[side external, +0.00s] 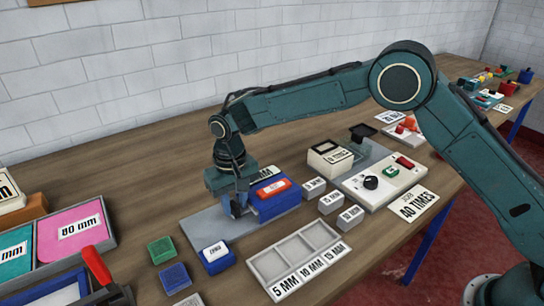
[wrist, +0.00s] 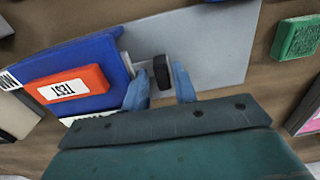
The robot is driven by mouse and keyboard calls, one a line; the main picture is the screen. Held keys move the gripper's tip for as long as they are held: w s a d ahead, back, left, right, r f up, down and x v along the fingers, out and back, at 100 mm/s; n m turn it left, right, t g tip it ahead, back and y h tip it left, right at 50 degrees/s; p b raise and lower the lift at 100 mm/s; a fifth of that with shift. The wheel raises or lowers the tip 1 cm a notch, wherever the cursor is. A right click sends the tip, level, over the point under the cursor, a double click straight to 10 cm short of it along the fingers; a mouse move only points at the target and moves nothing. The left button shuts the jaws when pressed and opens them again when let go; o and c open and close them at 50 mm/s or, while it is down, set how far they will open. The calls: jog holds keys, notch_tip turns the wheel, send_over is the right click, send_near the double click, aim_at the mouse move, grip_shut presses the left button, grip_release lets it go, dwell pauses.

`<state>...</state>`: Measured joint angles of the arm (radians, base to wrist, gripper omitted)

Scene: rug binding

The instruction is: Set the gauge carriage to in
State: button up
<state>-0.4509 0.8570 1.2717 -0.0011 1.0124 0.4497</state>
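A blue block (side external: 282,206) with a red TEST button (side external: 270,189) stands on a flat grey plate (side external: 195,226). The wrist view also shows the block (wrist: 105,50) and its button (wrist: 68,88). A black knob (wrist: 161,72) on a short pale shaft sticks out from the block's side over the plate. I cannot tell which part is the gauge carriage. My gripper (wrist: 160,84) is low beside the block. Its blue fingers are apart, one on each side of the knob, with small gaps visible. In the side view my gripper (side external: 238,208) hides the knob.
A blue labelled block (side external: 215,256) and a green block (side external: 161,250) lie in front of the plate. A 5/10/15 MM tray (side external: 300,262) is at front centre, with small labelled blocks (side external: 331,202) behind it. A control panel (side external: 380,184) with a black dial stands to the right.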

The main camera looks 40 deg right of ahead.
jog(key=shift+d, duration=0.15)
jog(key=shift+a, duration=0.75)
jog(key=shift+a+r, duration=0.25)
jog(key=shift+a, duration=0.35)
jog(key=shift+a+r, duration=0.25)
jog(key=shift+a, duration=0.3)
jog(key=shift+s+d+r+t, duration=0.35)
jog(key=shift+s+d+r, duration=0.5)
jog(key=shift+r, duration=3.55)
jog(key=shift+s+d+r+t, duration=0.45)
jog(key=shift+d+r, duration=0.55)
jog(key=shift+r, duration=3.35)
jog(key=s+d+r+t, duration=0.3)
jog(key=s+d+r, duration=0.2)
jog(key=s+d, duration=0.6)
jog(key=shift+d+r, duration=0.2)
jog(key=shift+d, duration=0.35)
